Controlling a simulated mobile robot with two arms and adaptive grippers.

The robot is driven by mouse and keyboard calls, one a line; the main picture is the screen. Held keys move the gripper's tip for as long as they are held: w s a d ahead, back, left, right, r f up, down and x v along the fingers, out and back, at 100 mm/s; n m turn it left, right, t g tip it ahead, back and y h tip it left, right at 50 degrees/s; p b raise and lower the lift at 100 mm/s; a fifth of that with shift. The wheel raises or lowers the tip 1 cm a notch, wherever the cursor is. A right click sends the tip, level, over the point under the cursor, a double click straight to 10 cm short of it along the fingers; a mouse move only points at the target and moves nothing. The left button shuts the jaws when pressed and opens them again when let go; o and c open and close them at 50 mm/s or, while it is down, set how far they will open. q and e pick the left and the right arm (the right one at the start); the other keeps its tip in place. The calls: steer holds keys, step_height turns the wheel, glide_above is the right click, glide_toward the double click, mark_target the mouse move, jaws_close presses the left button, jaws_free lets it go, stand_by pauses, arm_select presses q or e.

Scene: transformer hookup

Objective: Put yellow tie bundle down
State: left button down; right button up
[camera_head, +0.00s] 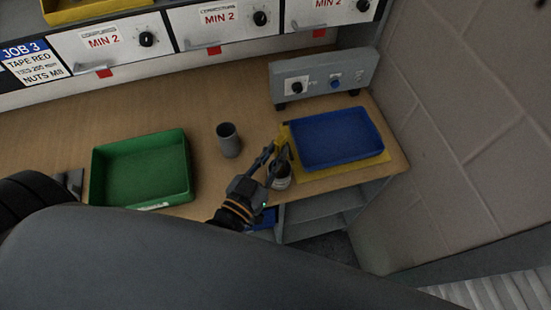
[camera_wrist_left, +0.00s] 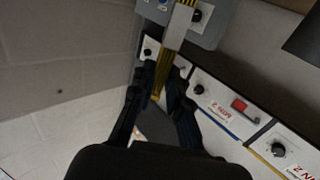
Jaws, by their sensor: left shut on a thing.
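The yellow tie bundle (camera_wrist_left: 179,22) is a sheaf of thin yellow strips with a pale grey band around it. In the left wrist view it runs up from between the fingers of my left gripper (camera_wrist_left: 162,88), which is shut on it. In the head view my left gripper (camera_head: 275,152) is over the front of the bench, just left of the blue tray. Only a small yellow part of the bundle (camera_head: 283,134) shows there, beside the fingers. Whether it touches the bench or mat is unclear.
A blue tray (camera_head: 337,164) sits on a yellow mat (camera_head: 308,179) at the right. A small bottle (camera_head: 281,179) stands close to my gripper. A grey cup (camera_head: 228,140) and green tray (camera_head: 142,203) are left. A grey control box (camera_head: 321,75) stands behind.

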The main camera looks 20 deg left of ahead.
arm_select(q)
step_height(320, 180, down, 3)
arm_select(e)
steer(key=shift+w+d+r, duration=0.15)
steer(key=shift+w+d, duration=0.45)
steer(key=shift+w, duration=0.2)
arm_select(q)
steer(key=shift+f, duration=0.2)
steer(key=c, duration=1.3)
jaws_free()
arm_select(e)
steer(key=shift+s, duration=0.15)
